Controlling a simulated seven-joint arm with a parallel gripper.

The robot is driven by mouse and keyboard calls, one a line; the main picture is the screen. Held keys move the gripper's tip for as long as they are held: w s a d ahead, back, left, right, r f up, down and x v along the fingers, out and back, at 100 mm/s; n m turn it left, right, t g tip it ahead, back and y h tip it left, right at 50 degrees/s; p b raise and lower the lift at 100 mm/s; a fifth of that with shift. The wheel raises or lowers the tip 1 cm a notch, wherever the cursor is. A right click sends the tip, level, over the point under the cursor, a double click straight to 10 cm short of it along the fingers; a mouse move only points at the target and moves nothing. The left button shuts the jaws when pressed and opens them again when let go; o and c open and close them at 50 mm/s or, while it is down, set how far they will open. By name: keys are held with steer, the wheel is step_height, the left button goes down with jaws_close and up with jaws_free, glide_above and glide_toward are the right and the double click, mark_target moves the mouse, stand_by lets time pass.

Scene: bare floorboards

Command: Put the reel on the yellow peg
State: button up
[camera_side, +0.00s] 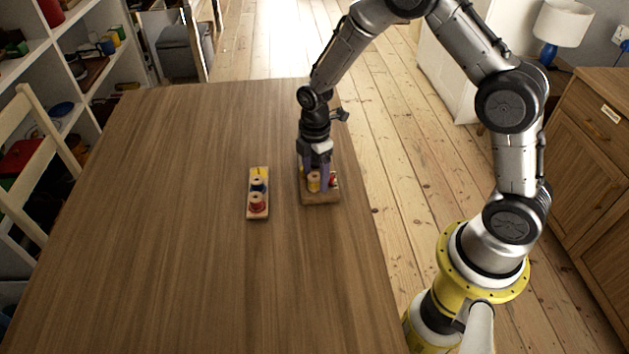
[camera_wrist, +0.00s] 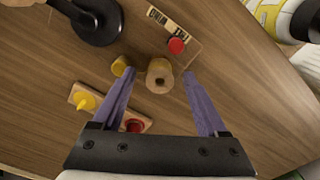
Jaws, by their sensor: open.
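A wooden peg board (camera_side: 257,214) lies on the table with a yellow peg (camera_side: 259,174) at its far end, bare. A blue reel and a red reel (camera_side: 257,203) sit on the same board. In the wrist view the yellow peg (camera_wrist: 86,101) shows to the left, outside my fingers. My gripper (camera_side: 319,178) points down over a wooden tray (camera_side: 321,199), right of the board. The wrist view shows a tan-topped reel (camera_wrist: 159,76) between the fingertips (camera_wrist: 159,74); contact is unclear.
A red item (camera_wrist: 177,46) stands on the tray beside a printed label (camera_wrist: 158,16). Another yellow item (camera_wrist: 119,66) is partly hidden by the left finger. The table (camera_side: 170,270) is clear left and in front of the board. The table's right edge is near the tray.

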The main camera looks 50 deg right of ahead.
steer(key=shift+f, duration=0.65)
jaws_close()
steer(key=shift+r, duration=0.1)
